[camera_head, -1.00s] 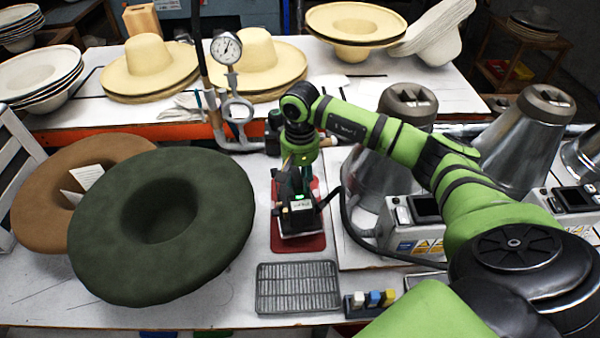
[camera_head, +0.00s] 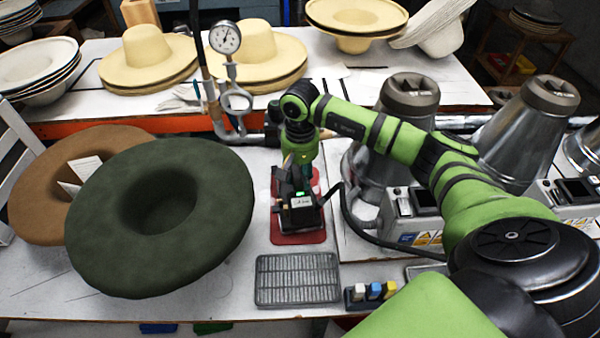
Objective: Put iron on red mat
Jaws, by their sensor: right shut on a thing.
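The red mat (camera_head: 290,239) lies on the white table in the middle of the head view, its front edge and sides showing. The iron (camera_head: 299,218) is a dark block low over the mat. I cannot tell whether its base touches the mat or is slightly above it. My right gripper (camera_head: 293,192) comes down from above and is shut on the iron's upper part, which the gripper and wrist largely hide. My left gripper is not in view.
A grey ribbed tray (camera_head: 298,281) is in front of the mat. A dark green hat (camera_head: 190,260) and a brown hat (camera_head: 30,205) lie left. A steel cone (camera_head: 370,185) and a control box (camera_head: 410,215) stand right. A black cable (camera_head: 357,236) runs beside the mat.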

